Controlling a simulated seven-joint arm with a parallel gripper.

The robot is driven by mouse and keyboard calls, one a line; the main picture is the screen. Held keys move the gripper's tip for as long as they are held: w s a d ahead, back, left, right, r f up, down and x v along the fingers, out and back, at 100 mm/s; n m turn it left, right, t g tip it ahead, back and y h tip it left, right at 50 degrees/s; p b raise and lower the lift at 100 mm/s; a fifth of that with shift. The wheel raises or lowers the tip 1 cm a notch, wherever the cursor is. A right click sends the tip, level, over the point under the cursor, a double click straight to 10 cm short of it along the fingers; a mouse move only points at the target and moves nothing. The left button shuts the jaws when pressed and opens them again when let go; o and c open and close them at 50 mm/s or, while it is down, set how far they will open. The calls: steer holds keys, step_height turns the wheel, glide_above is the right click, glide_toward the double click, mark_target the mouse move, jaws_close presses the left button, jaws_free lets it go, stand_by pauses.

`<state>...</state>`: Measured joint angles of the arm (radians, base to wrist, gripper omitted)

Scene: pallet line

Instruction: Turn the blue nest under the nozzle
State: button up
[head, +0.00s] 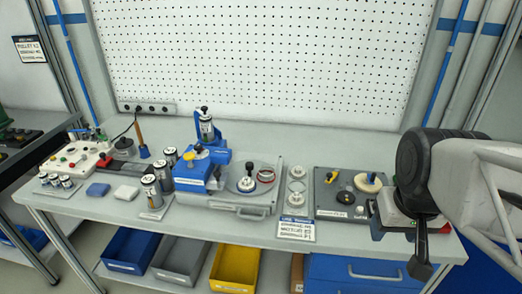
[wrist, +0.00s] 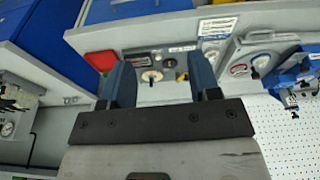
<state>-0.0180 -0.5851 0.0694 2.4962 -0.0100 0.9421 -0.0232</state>
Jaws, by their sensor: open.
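The turntable (head: 247,185) sits on a grey base near the middle of the table, with a black knob at its centre and a red-rimmed round nest (head: 266,175) at its right. It also shows in the wrist view (wrist: 262,63), small and at the upper right. The blue dispensing station (head: 195,172), with an upright canister (head: 206,128) on top, stands left of it. I cannot make out the blue nest or the nozzle tip. My gripper (wrist: 162,82) is open and empty, above the table's right end, well away from the turntable.
Clear rings (head: 297,185) and a label card (head: 296,229) lie beside the turntable. Metal cans (head: 151,190) stand at left. Blue, grey and yellow bins (head: 235,268) are below.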

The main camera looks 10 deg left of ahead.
steer(key=w+a+r+n, duration=0.1)
steer(key=w+a+n, duration=0.15)
steer(key=w, duration=0.35)
steer(key=w+a+r+n, duration=0.1)
steer(key=w+a, duration=0.2)
steer(key=w, duration=0.3)
steer(key=n+g, duration=0.3)
steer(key=n, duration=0.6)
glide_above(249, 163)
steer(key=d, duration=0.1)
steer(key=f, duration=1.1)
steer(key=shift+s, duration=0.3)
steer(key=shift+w+a+f+n, duration=0.2)
steer(key=shift+a+f+n, duration=0.1)
steer(key=shift+a, duration=0.1)
steer(key=shift+f, duration=3.9)
